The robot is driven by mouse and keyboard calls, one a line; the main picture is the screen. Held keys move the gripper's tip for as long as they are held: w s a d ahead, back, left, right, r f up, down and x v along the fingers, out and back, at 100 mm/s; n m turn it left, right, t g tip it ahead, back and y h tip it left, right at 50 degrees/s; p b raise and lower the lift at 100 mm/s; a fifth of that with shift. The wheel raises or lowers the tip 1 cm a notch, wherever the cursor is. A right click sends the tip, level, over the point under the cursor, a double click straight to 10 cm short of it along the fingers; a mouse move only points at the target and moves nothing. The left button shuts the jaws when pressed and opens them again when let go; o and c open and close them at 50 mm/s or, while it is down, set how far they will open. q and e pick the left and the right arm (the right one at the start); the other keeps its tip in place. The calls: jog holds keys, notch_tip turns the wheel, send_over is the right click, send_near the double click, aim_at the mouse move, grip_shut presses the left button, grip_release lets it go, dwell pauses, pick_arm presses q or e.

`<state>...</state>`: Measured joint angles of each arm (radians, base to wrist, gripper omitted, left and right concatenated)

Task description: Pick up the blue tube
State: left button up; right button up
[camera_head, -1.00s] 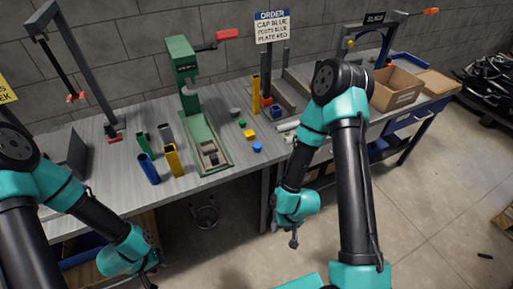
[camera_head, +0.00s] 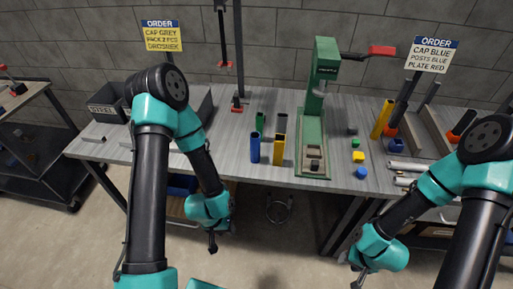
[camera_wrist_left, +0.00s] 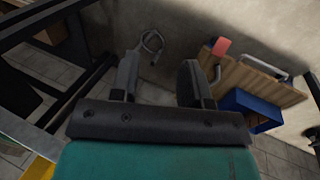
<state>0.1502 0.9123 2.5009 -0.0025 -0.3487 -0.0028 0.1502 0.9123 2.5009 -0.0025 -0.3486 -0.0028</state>
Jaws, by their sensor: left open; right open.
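The blue tube (camera_head: 255,147) stands upright near the front edge of the grey table (camera_head: 235,165), left of a yellow tube (camera_head: 279,149). My left gripper (camera_head: 213,247) hangs below and in front of the table edge, to the lower left of the blue tube and apart from it. In the left wrist view its two fingers (camera_wrist_left: 160,85) are spread with nothing between them. My right gripper (camera_head: 361,276) hangs low in front of the table at the right; it is open, and nothing shows in it.
A green tube (camera_head: 260,122) and a grey tube (camera_head: 282,123) stand behind. A green press (camera_head: 315,110) is to the right, with small coloured caps (camera_head: 358,157) beyond it. Order signs (camera_head: 162,36) stand at the back. My left arm crosses the table's left part.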

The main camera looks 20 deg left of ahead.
pick_arm(q)
jog(key=o, duration=0.5)
jog(key=shift+o, duration=0.2)
jog(key=shift+w, duration=0.15)
